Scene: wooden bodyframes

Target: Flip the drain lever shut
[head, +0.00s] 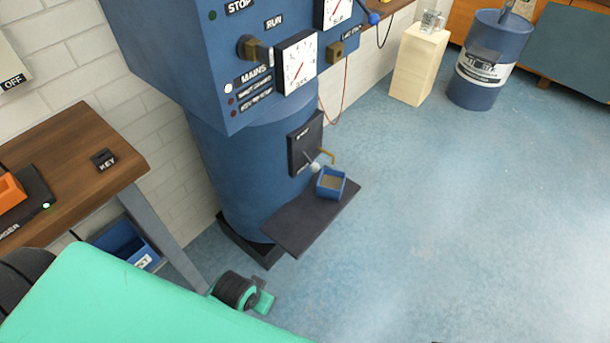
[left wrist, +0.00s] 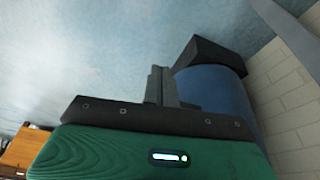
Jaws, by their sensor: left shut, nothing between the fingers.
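The drain lever (head: 315,166) is a small light lever with a pale round knob on a black panel (head: 303,143), low on the blue cylindrical machine (head: 235,165). A brass spout (head: 329,156) sticks out beside it. My left gripper (left wrist: 160,84) is shut and empty in the left wrist view, with floor behind it and the machine's blue body (left wrist: 218,95) to its right. The lever does not show in that view. In the head view my left arm fills the bottom left, well apart from the lever. My right gripper is not in view.
A small blue open box (head: 331,183) sits on a dark shelf (head: 300,228) below the spout. A wooden table (head: 95,155) stands at left, with a blue bin (head: 122,240) under it. A drum (head: 488,60) and pale pedestal (head: 418,65) stand behind; the right floor is clear.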

